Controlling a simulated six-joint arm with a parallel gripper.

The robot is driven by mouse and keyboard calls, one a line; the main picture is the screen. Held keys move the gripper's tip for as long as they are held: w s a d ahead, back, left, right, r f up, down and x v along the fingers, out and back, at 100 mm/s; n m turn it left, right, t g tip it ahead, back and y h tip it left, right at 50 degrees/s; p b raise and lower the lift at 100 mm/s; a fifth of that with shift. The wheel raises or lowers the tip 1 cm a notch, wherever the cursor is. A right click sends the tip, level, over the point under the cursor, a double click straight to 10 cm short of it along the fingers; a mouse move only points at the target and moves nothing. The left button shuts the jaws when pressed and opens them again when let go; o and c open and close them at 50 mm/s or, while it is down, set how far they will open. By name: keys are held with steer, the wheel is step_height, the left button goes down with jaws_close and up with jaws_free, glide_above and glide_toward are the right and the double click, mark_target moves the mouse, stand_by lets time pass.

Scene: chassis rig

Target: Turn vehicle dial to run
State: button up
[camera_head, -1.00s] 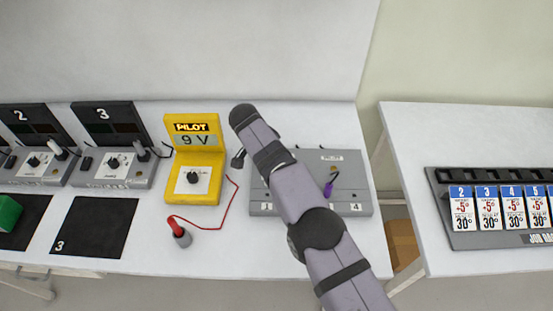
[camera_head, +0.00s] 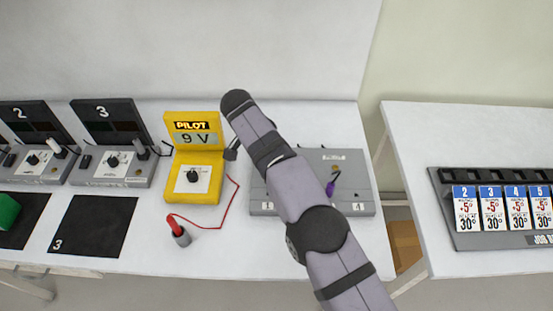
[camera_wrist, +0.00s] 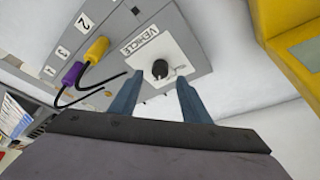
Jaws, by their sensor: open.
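The vehicle dial (camera_wrist: 160,69) is a black round knob on a white plate labelled VEHICLE, on the grey panel (camera_wrist: 196,35) in the wrist view. My gripper (camera_wrist: 157,82) is open, with its two blue-grey fingers to either side of the dial in the picture. I cannot tell how far the fingertips are from the knob. The dial's marks are too small to read. In the head view my arm covers the dial, and the grey panel (camera_head: 358,190) shows on both sides of the arm.
The yellow PILOT unit (camera_head: 207,165) with its own knob stands left of the panel, and a red lead (camera_head: 176,229) lies in front of it. Purple (camera_wrist: 73,73) and yellow (camera_wrist: 98,48) plugs with black cables rise from the panel. A card rack (camera_head: 470,236) is at the right.

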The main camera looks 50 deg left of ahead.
steer(key=v, duration=0.3)
stand_by(0.5)
steer(key=w+d+r+g+h, duration=0.1)
steer(key=w+d+r, duration=0.1)
steer(key=w+d, duration=1.1)
steer(key=w+d+g, duration=0.2)
steer(key=d, duration=1.6)
steer(key=s+d, duration=0.3)
steer(key=d, duration=0.5)
steer(key=s+d, duration=0.3)
steer(key=d, duration=0.5)
steer(key=s+d+f, duration=0.2)
steer(key=s+d, duration=0.3)
steer(key=s, duration=0.1)
steer(key=s+d+f+g+y, duration=0.1)
steer(key=s+d+f, duration=0.1)
steer(key=s+d, duration=0.3)
steer(key=shift+s+f, duration=0.4)
steer(key=shift+s, duration=0.75)
